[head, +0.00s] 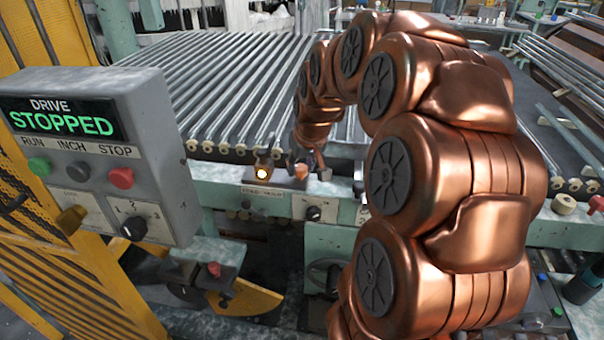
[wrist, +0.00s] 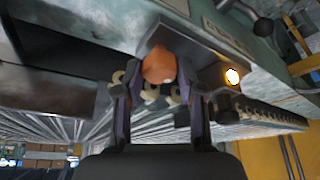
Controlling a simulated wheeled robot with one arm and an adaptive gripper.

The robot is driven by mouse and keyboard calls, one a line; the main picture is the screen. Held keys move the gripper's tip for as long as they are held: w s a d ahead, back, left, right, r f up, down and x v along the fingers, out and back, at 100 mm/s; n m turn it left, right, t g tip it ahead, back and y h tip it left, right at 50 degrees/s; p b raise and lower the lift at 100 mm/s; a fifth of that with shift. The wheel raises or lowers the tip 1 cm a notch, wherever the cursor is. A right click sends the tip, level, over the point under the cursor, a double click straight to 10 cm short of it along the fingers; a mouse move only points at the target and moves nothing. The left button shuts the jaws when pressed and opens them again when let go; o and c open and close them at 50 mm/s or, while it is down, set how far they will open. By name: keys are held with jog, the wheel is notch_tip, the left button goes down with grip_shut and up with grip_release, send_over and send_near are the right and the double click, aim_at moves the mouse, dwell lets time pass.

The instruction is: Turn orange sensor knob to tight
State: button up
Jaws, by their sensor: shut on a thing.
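The orange sensor knob (wrist: 159,67) sits on a small grey block on the machine's rail. In the wrist view the two fingers of my gripper (wrist: 160,76) stand on either side of it, closed on it. In the head view the orange knob (head: 301,170) shows small below the end of my arm, and my gripper (head: 308,160) is mostly hidden there. A lit yellow-white lamp (head: 262,172) is just left of the knob; it also shows in the wrist view (wrist: 232,76). Any marking for tight is too small to read.
A grey control box (head: 95,150) reading "DRIVE STOPPED" stands at the left on a yellow frame. A black selector knob (head: 313,213) is on the rail below. Metal rollers (head: 240,90) fill the area behind. My copper arm covers the right middle.

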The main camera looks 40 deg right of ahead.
jog(key=m+h+b, duration=0.1)
jog(key=m, duration=0.2)
jog(key=shift+f+m+g+b, duration=0.1)
jog(key=shift+m+g+b, duration=0.2)
jog(key=shift+m+b, duration=0.1)
jog(key=m, duration=0.2)
jog(key=m+g+h+b, duration=0.1)
jog(key=m, duration=0.1)
jog(key=shift+w+a+m+h, duration=0.1)
jog(key=shift+m+h, duration=0.2)
jog(key=m+g, duration=0.1)
jog(key=m, duration=0.2)
jog(key=shift+w+g+h, duration=0.1)
jog(key=shift+g+h, duration=0.2)
jog(key=shift+a+m+g, duration=0.1)
jog(key=shift+m+g, duration=0.6)
jog(key=shift+m, duration=1.4)
jog(key=o, duration=1.1)
